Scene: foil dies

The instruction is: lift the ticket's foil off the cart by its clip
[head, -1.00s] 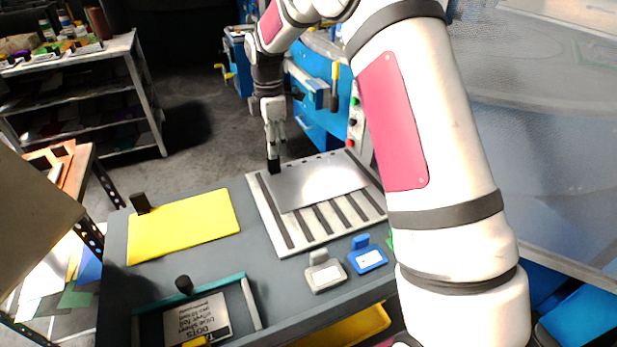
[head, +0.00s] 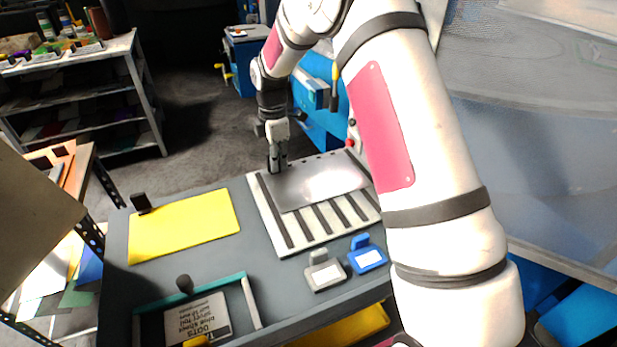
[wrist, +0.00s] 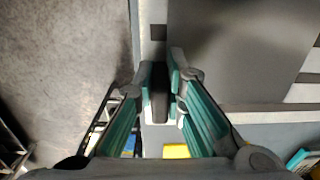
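A silver foil (head: 320,184) lies flat on the pale slotted rack of the cart (head: 185,280), its dark clip at the far left corner. My gripper (head: 277,166) is down at this clip. In the wrist view the clip (wrist: 159,95) stands between my fingertips, with no clear gap on either side, so the gripper looks shut on it. The silver sheet also shows in the wrist view (wrist: 240,50). A yellow foil (head: 185,226) with its own dark clip (head: 141,203) lies at the left. The ticket (head: 197,318) lies in a teal-edged tray, upside down; its small print includes "DOTS".
A grey tag block (head: 325,272) and a blue one (head: 366,255) stand on the cart's near right. A dark knob (head: 184,284) stands by the tray. A blue machine (head: 318,100) is behind the rack. Shelves (head: 85,90) stand at the far left.

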